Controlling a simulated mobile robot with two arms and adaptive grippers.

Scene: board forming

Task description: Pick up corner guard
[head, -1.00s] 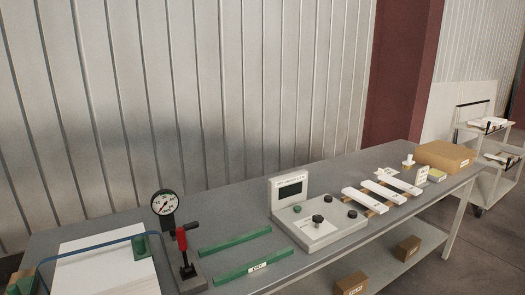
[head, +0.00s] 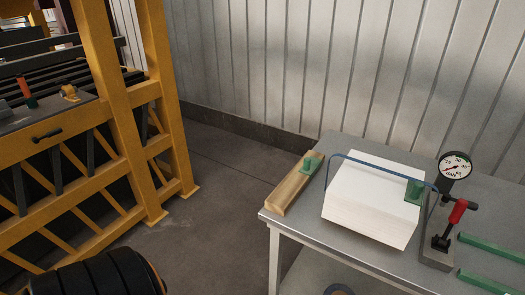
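I see several green pieces that could be the corner guard and cannot tell which one is meant. A small green piece (head: 415,190) sits at the right edge of a white stack of sheets (head: 370,200), by the blue strap (head: 385,164). Another small green piece (head: 311,163) rests on a wooden block (head: 292,186) left of the stack. Two long green strips (head: 496,248) lie at the table's right, partly cut off by the frame. Neither of my grippers is in view.
The grey table (head: 300,222) has its left corner bare. A dial gauge (head: 456,166) and a red-handled tool (head: 457,212) stand right of the stack. A yellow frame machine (head: 110,110) stands at left. Open floor (head: 215,215) lies between. A dark ribbed shape (head: 95,277) shows at bottom left.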

